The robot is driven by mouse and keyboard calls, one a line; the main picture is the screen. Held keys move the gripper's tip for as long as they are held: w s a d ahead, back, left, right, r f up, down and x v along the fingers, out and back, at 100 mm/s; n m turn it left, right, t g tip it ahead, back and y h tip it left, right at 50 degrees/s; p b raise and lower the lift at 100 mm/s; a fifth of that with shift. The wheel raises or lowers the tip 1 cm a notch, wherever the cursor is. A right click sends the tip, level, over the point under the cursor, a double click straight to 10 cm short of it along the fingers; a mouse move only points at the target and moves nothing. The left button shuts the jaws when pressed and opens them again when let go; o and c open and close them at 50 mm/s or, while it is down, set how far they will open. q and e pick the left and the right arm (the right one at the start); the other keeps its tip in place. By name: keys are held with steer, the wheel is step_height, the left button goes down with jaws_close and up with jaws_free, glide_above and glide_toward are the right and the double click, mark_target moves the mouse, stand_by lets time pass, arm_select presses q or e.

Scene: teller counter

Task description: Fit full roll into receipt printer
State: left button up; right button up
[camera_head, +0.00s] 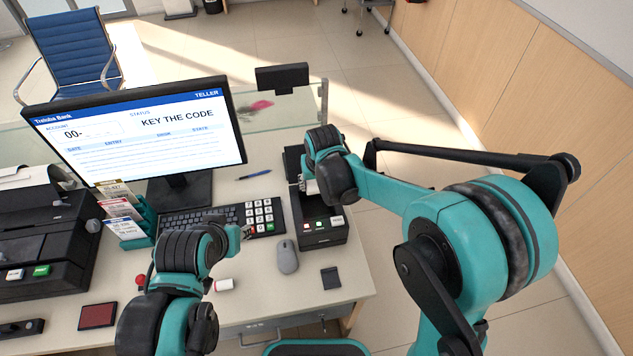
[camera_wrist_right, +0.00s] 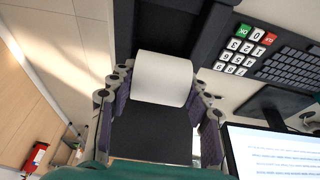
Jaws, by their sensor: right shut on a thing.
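The white full roll (camera_wrist_right: 161,79) is between the fingers of my right gripper (camera_wrist_right: 160,90) in the right wrist view, and the gripper is shut on it. The roll is over the dark receipt printer (camera_wrist_right: 150,30); I cannot tell whether it touches the bay. In the head view the black printer (camera_head: 322,229) stands right of the keypad, with a dark raised part (camera_head: 293,163) behind my right gripper (camera_head: 309,187). My right wrist hides most of the bay there. My left gripper (camera_head: 245,232) is over the counter near the keypad; its fingers are too small to judge.
A grey mouse (camera_head: 287,257), a keypad (camera_head: 263,215) and a keyboard (camera_head: 198,219) lie left of the printer. A small white cylinder with a red end (camera_head: 224,285) lies near the front. The monitor (camera_head: 140,130) stands behind. A dark pad (camera_head: 330,278) lies in front of the printer.

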steer(key=shift+f+b, duration=3.65)
steer(key=shift+f, duration=1.3)
steer(key=o, duration=1.3)
steer(key=shift+r, duration=0.15)
steer(key=shift+w+r+p, duration=0.1)
steer(key=shift+r+p, duration=0.7)
steer(key=shift+r, duration=0.05)
steer(key=shift+r+p, duration=0.45)
steer(key=shift+r, duration=0.3)
steer(key=shift+r+p, duration=2.15)
steer(key=shift+r, duration=0.7)
